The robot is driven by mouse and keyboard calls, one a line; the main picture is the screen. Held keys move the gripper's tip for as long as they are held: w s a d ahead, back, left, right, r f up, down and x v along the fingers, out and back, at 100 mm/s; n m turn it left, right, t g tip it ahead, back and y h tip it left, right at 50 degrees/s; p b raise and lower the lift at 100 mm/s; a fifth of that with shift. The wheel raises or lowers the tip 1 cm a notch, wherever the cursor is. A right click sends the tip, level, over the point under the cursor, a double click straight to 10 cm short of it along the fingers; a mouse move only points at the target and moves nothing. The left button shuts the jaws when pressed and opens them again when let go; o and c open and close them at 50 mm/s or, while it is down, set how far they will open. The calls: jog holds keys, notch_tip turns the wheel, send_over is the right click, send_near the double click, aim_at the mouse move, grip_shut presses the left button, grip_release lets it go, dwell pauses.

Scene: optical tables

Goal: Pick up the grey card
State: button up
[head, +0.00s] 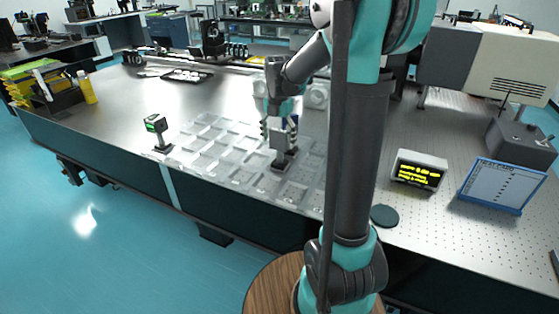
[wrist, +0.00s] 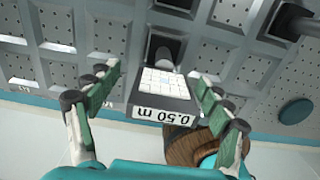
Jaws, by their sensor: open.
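A small grey upright piece (head: 279,139), which looks like the grey card, stands on a dark foot in the clear compartment tray (head: 205,157). In the wrist view a dark-edged block (wrist: 165,84) has a pale gridded face and a label reading "0.50 m"; I cannot tell for sure that it is the same piece. My gripper (head: 279,127) points down at the grey piece from above. In the wrist view my gripper (wrist: 155,77) is open, with fingers on either side of the block and gaps visible. The far side of the grey piece is hidden.
A small dark stand with a green display (head: 155,125) is left of the tray. A box with yellow text (head: 419,171), a blue-framed board (head: 502,186) and a dark disc (head: 384,216) are on the right. My arm hides part of the table. The left tabletop is mostly clear.

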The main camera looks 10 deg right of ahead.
aim_at(280, 149)
jog(key=f, duration=0.4)
jog(key=shift+s+d+f, duration=0.1)
jog(key=shift+d, duration=0.1)
jog(key=c, duration=1.6)
jog(key=shift+o, duration=0.2)
